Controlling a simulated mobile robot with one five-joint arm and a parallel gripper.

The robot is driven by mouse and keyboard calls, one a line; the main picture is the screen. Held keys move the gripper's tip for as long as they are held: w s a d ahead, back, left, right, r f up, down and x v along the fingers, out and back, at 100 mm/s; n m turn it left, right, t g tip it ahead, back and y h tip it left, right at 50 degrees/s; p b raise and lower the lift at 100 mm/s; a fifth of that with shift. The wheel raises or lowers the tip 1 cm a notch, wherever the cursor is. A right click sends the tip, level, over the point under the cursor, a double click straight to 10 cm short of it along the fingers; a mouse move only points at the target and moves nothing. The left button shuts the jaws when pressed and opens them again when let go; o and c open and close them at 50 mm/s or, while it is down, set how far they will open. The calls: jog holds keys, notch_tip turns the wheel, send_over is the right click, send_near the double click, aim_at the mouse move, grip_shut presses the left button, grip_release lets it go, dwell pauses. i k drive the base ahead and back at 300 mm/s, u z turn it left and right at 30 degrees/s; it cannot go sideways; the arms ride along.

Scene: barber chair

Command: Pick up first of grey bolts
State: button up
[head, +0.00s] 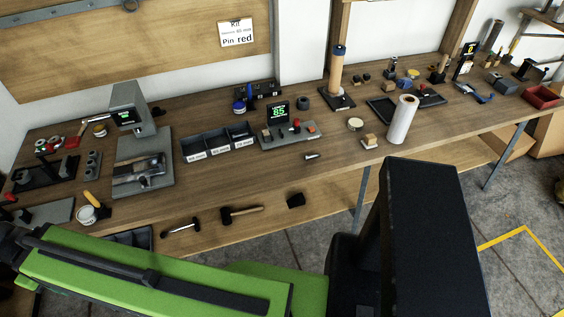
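A small grey metal piece (312,156), possibly a bolt, lies on the wooden workbench (245,185) near its front edge. It is too small to tell for sure. A dark tray with three labelled compartments (217,156) stands to its left; the labels are too small to read fully, and I cannot make out bolts inside. My green and black arm fills the lower part of the head view, in front of the bench. My gripper is not in view.
A grey device with a green "85" display (278,112) stands behind the grey piece. A grey press (143,165) is at left. A white roll (402,120) and a wooden cylinder on a stand (337,75) are at right. A lower shelf holds a hammer (240,212).

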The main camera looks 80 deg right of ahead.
aim_at(306, 157)
jog(key=u, duration=0.1)
jog(key=k, duration=0.9)
jog(key=z, duration=0.55)
jog(key=i, duration=0.5)
jog(key=u, duration=0.1)
